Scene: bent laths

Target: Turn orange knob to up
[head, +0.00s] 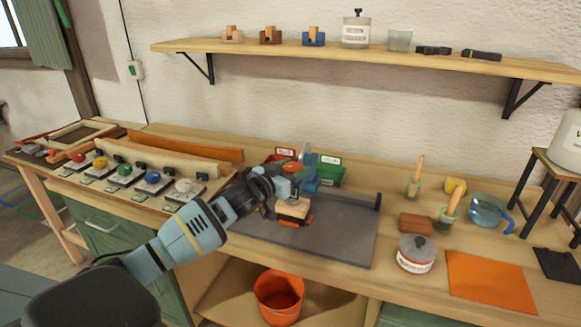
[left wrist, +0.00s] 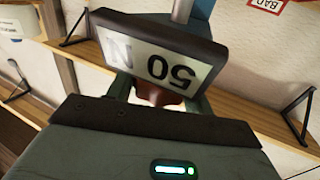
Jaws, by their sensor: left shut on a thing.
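My left gripper (head: 283,188) is at the bench device near the back of the dark mat. Its fingers are shut on a part of it. An orange-red piece (head: 292,166), which looks like the orange knob, shows just above the gripper in the head view. In the left wrist view a reddish-brown part (left wrist: 163,98) sits between the fingers, mostly hidden under a dark gauge (left wrist: 160,62) marked 50 N, seen upside down. Which way the knob points cannot be told. A pale wooden block (head: 293,208) is just below the gripper. My right gripper is not in view.
The dark mat (head: 335,235) is mostly bare. A row of coloured knobs, with a blue one (head: 153,177), stands at left. A green box (head: 331,171) is behind the device. A lidded pot (head: 416,253) and orange sheet (head: 490,280) lie right. A wall shelf (head: 370,56) runs above.

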